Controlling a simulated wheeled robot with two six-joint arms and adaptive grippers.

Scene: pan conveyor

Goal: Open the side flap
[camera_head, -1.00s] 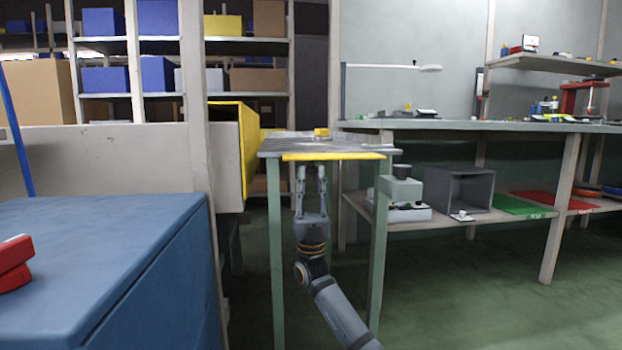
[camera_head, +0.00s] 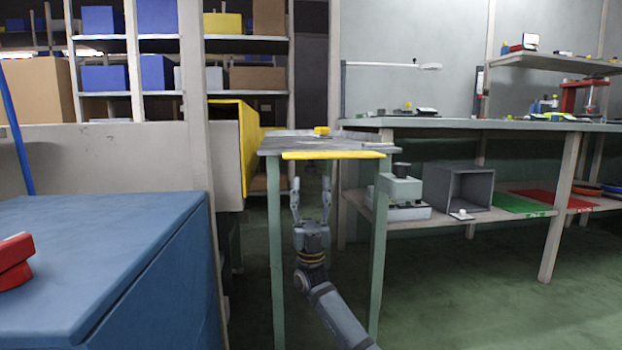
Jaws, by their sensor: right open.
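A small table (camera_head: 272,148) with a grey top and green legs stands in the middle of the view. A yellow strip (camera_head: 333,155) runs along its front edge and lies flat against it. I cannot tell for sure which part is the side flap. My right gripper (camera_head: 311,184) points up, below the yellow strip and between the front legs. Its two fingers are spread apart with nothing between them, and a gap shows between the fingertips and the strip. My left gripper is not in view.
A blue box (camera_head: 95,245) with a red object (camera_head: 15,262) on it fills the lower left. A grey post (camera_head: 199,130) and a yellow-edged panel (camera_head: 248,150) stand left of the table. A workbench (camera_head: 480,124) stands at right. Green floor shows open at lower right.

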